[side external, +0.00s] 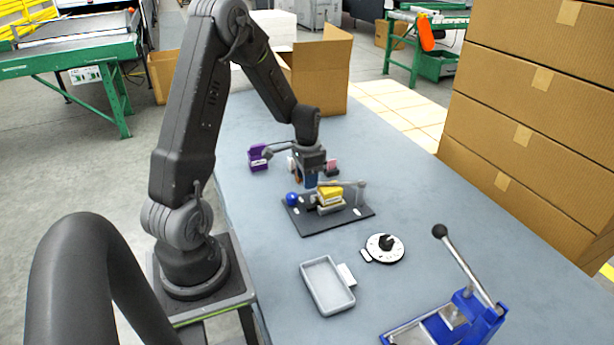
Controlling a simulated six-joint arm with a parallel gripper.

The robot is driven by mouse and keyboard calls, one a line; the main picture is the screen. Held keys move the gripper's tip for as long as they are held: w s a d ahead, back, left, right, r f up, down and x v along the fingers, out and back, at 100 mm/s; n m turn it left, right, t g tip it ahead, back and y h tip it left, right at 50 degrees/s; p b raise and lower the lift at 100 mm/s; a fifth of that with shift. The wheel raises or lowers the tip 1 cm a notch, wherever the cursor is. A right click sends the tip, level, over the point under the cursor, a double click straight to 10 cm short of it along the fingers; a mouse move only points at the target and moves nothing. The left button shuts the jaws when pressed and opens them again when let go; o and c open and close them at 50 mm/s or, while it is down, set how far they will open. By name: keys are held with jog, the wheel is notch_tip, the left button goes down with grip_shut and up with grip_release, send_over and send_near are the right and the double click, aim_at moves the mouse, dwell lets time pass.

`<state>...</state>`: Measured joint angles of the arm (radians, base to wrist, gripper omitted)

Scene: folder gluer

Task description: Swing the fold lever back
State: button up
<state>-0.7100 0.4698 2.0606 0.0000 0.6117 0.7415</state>
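A dark base plate (320,223) lies on the table below my gripper. It carries a yellow block (330,193) in a pale holder and a grey upright post (360,192) at its right. A thin grey bar, seemingly the fold lever (341,184), runs left from the post over the yellow block. A blue ball (292,199) sits at the plate's left edge; I cannot tell whether it belongs to the lever. My gripper (310,182) points down just above and behind the block, near the bar's left end. Its fingertips are too small and overlapped to tell whether they are open or touching anything.
A purple holder (259,158) stands behind left of the plate. In front are a white dial with a black knob (386,246), an empty grey tray (328,286) and a blue press (462,318) with a raised black-knobbed handle. Open cardboard boxes (322,68) stand at the back.

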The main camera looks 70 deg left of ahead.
grip_shut()
jog(key=shift+d, duration=0.15)
jog(key=shift+s+d+n, duration=0.25)
jog(key=shift+d+n, duration=0.45)
jog(key=shift+d, duration=0.1)
jog(key=w+d+n, duration=0.2)
jog(key=d+n, duration=0.8)
jog(key=d, duration=0.2)
jog(key=shift+d, duration=0.35)
jog(key=shift+w, duration=0.15)
jog(key=shift+o, duration=0.9)
grip_release()
notch_tip(320, 180, up, 14)
